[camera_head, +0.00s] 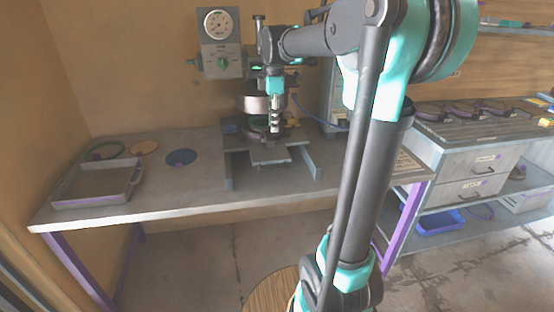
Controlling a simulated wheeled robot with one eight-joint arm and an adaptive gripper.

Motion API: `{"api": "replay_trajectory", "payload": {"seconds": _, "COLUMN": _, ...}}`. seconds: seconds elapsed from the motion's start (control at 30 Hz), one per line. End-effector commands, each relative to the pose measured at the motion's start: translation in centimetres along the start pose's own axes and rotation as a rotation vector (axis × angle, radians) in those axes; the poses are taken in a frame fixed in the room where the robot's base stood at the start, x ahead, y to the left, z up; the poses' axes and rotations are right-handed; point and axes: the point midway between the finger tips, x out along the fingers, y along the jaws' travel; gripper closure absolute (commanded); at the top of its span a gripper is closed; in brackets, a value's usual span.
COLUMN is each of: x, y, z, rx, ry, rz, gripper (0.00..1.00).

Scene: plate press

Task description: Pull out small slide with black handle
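The plate press (256,104) stands on the back of the grey table, with a round light-coloured block above a lower round plate. A small flat grey slide (270,156) lies at its front, between two side rails. I cannot make out a black handle; the gripper may hide it or it is too small to see. My gripper (275,128) points down in front of the press, above and behind the front end of the slide. It is small and overlaps the dark press parts, so its finger opening and any contact are unclear.
A grey tray (62,203) sits at the table's left, near green, orange and blue discs (181,157). A gauge box (219,43) is on the wall behind. A drawer cabinet (484,160) stands at the right. The table front between tray and rails is clear.

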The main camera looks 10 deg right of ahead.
Motion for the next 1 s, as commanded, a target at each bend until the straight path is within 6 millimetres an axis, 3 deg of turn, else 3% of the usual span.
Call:
{"api": "replay_trajectory", "payload": {"seconds": 0.13, "x": -0.1, "y": 0.3, "z": -0.1, "rx": -0.041, "ry": -0.001, "rz": -0.010, "gripper": 0.69}}
{"api": "replay_trajectory", "payload": {"seconds": 0.27, "x": 1.4, "y": 0.3, "z": -0.1, "rx": -0.040, "ry": -0.001, "rz": -0.009, "gripper": 0.69}}
{"api": "replay_trajectory", "payload": {"seconds": 0.8, "x": 12.0, "y": 0.2, "z": -0.1, "rx": -0.038, "ry": -0.001, "rz": -0.008, "gripper": 0.69}}
{"api": "replay_trajectory", "payload": {"seconds": 1.0, "x": 15.1, "y": 0.2, "z": -0.1, "rx": -0.038, "ry": -0.001, "rz": -0.008, "gripper": 0.69}}
